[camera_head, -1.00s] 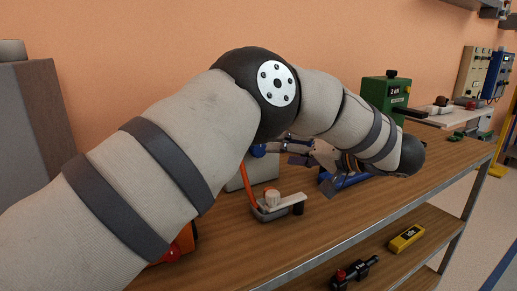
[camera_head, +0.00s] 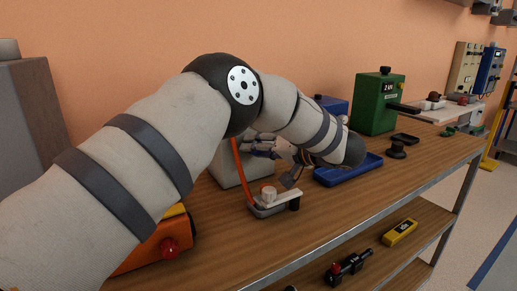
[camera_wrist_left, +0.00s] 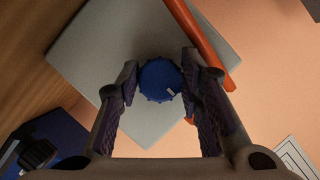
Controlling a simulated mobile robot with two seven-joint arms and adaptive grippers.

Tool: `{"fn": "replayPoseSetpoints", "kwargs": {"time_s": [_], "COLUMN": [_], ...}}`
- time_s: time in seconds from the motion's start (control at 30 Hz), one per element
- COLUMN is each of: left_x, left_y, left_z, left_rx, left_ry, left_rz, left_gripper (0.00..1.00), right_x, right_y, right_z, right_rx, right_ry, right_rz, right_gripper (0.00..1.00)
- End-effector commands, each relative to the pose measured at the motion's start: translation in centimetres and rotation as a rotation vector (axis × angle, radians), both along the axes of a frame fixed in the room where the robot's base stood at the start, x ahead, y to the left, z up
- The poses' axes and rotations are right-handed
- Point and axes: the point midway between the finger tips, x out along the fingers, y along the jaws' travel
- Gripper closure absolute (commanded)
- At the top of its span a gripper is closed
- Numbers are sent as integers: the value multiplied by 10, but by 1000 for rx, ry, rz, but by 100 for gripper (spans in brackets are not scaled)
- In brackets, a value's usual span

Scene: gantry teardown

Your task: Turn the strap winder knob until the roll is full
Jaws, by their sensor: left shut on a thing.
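The strap winder is a pale grey box (camera_head: 226,166) on the bench, partly behind my left arm; its face fills the middle of the left wrist view (camera_wrist_left: 88,45). Its blue knob (camera_wrist_left: 160,80) is ribbed, with a white mark pointing to the lower right. My left gripper (camera_wrist_left: 159,70) is shut on the knob, one finger on each side; in the head view it shows at the box (camera_head: 263,146). An orange strap (camera_head: 241,172) runs from the box down to a small grey fixture (camera_head: 268,208) with a pale lever. I cannot make out the roll. My right gripper is out of view.
A blue tray (camera_head: 345,176), a black knobbed piece (camera_head: 397,149) and a green box (camera_head: 378,105) stand to the right. An orange unit with a red knob (camera_head: 150,247) is near my left arm. A lower shelf holds a yellow item (camera_head: 400,232).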

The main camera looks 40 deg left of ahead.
Motion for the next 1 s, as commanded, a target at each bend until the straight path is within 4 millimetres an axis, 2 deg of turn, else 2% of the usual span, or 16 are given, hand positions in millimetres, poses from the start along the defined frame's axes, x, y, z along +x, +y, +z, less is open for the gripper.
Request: {"fn": "replayPoseSetpoints", "kwargs": {"time_s": [0.27,0.7,1.0], "left_x": [-1,-1,-1], "left_y": [0,0,0], "left_z": [4,7,4], "left_rx": [-23,-143,-207], "left_ry": [-58,-351,-504], "left_rz": [0,-1,0], "left_gripper": [94,94,94], "right_x": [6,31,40], "right_y": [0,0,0], "right_z": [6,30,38], "right_rx": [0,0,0], "right_ry": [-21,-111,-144], "right_rz": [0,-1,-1], "right_gripper": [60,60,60]}}
